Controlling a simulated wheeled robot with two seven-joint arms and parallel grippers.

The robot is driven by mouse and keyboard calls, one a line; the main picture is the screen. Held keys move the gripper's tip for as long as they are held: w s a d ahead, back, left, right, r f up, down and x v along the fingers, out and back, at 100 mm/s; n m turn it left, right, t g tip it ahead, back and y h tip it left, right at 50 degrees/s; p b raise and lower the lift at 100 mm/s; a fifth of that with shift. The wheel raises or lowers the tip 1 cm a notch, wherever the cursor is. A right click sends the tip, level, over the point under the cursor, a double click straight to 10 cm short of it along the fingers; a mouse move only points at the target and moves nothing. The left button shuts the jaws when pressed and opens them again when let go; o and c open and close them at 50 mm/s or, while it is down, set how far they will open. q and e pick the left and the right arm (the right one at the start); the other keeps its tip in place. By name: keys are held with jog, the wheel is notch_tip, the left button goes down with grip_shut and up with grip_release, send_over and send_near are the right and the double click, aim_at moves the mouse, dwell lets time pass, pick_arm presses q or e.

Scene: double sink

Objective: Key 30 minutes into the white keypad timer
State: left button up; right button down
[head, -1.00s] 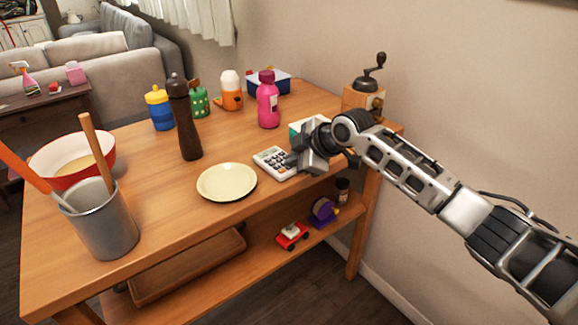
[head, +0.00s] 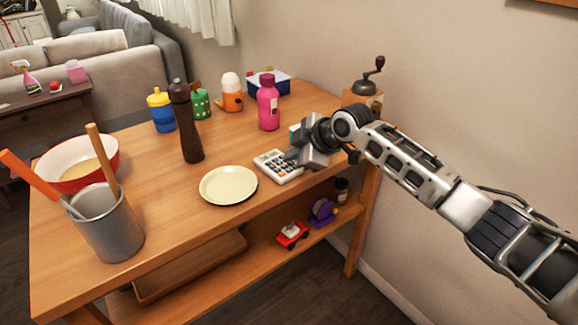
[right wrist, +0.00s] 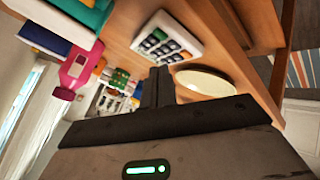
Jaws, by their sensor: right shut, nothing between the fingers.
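My right gripper (head: 291,155) is shut and empty, at the timer's right side in the head view. Its closed fingers (right wrist: 157,78) point toward the keypad in the right wrist view; I cannot tell whether the tips touch a key. The timer's far right corner is partly hidden by the gripper. My left gripper is not in view.
The cream plate (head: 228,185) is left of the timer. A pink bottle (head: 268,104), a dark pepper mill (head: 187,125) and a coffee grinder (head: 366,90) stand around it. A teal-edged object (head: 294,132) sits right behind the gripper. The table's front edge is close to the timer.

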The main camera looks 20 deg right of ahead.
aim_at(293, 173)
notch_tip(293, 173, up, 4)
jog(key=p, duration=0.3)
jog(key=shift+f, duration=0.1)
